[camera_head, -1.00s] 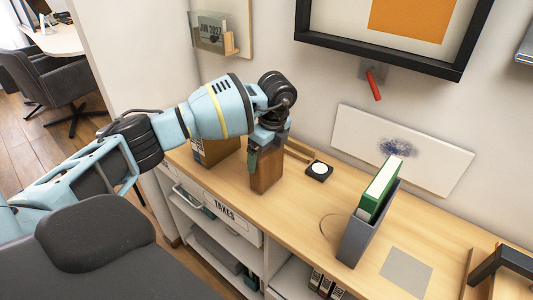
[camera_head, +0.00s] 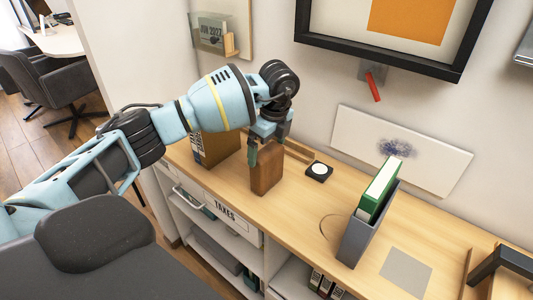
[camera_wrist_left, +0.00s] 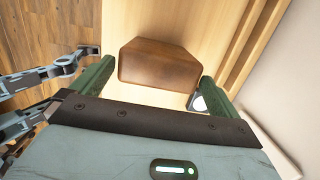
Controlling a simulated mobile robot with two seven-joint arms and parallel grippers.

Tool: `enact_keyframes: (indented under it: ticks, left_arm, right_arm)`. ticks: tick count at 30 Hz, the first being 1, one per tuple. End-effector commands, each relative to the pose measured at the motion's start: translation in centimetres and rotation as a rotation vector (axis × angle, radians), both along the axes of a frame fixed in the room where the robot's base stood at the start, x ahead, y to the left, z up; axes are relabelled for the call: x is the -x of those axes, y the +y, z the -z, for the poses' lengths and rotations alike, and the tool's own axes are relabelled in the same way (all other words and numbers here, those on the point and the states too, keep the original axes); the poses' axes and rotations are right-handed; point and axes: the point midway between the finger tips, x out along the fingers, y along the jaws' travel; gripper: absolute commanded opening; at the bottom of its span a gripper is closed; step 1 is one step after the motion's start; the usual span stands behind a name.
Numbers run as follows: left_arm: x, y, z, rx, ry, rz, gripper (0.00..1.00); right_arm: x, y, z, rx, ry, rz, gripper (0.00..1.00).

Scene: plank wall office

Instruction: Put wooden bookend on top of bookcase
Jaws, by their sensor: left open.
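The wooden bookend (camera_head: 267,172), a brown block, stands upright on the light wood top of the bookcase (camera_head: 305,212), near its left end. My left gripper (camera_head: 268,145) is open just above the bookend. In the left wrist view the bookend (camera_wrist_left: 160,66) lies ahead between the two green fingertips of the left gripper (camera_wrist_left: 157,74), with gaps visible at both sides. The far finger is mostly hidden in the head view. My right gripper is not in view.
A brown box file (camera_head: 218,148) stands left of the bookend. A small black dish (camera_head: 319,172) lies to its right. A grey holder (camera_head: 358,236) with a green binder (camera_head: 380,190) stands farther right. The bookcase top between dish and holder is mostly clear.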

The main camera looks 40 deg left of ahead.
Motion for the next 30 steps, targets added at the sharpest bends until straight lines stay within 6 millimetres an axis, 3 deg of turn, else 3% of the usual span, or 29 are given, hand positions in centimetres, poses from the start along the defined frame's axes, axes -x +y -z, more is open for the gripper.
enact_keyframes:
  ticks: [6,12,18,30]
  left_arm:
    - [0.0,-0.8,-4.7,0.001,-0.005,0.002,1.0]
    - [0.0,-1.2,-7.5,0.001,-0.002,0.001,1.0]
    - [0.1,-1.4,-8.7,0.001,-0.001,0.001,1.0]
    - [0.1,-1.4,-8.7,0.001,0.0,0.001,1.0]
  right_arm:
    - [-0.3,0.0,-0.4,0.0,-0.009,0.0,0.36]
    - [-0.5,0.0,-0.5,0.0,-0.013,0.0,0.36]
    - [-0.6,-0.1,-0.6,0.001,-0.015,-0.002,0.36]
    - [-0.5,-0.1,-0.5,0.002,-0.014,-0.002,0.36]
